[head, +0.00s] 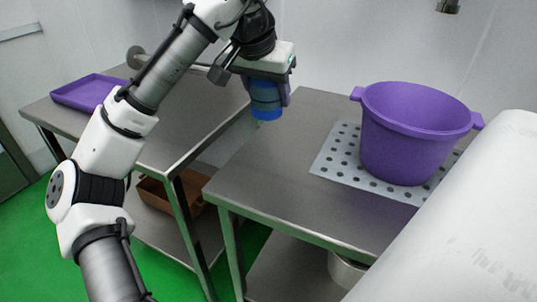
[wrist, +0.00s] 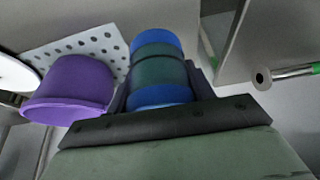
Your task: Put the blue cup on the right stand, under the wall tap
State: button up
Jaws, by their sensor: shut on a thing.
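The blue cup (head: 267,112) hangs in my gripper (head: 269,98), roughly upright, in the air near the gap between the two steel tables. In the wrist view, the cup (wrist: 156,40) shows blue ends and a dark teal middle band, with the dark fingers of my gripper (wrist: 158,88) on both sides of it. The right steel table (head: 285,150) carries a perforated grey plate (head: 335,155). A small metal fitting (head: 448,6), perhaps the wall tap, shows at the top edge above that table. Its upper part is cut off.
A large purple bucket (head: 405,135) stands on the perforated plate, which also shows in the wrist view (wrist: 95,42). A purple tray (head: 88,91) lies on the left table (head: 170,125). A brown box (head: 170,193) sits on its lower shelf. The right table's left part is bare.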

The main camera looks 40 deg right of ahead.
notch_tip(320, 180, down, 14)
jog(key=shift+f+b, duration=0.15)
jog(key=shift+b, duration=0.3)
jog(key=o, duration=1.2)
jog(key=shift+f, duration=0.1)
jog(key=shift+c, duration=0.2)
jog(key=v, duration=1.2)
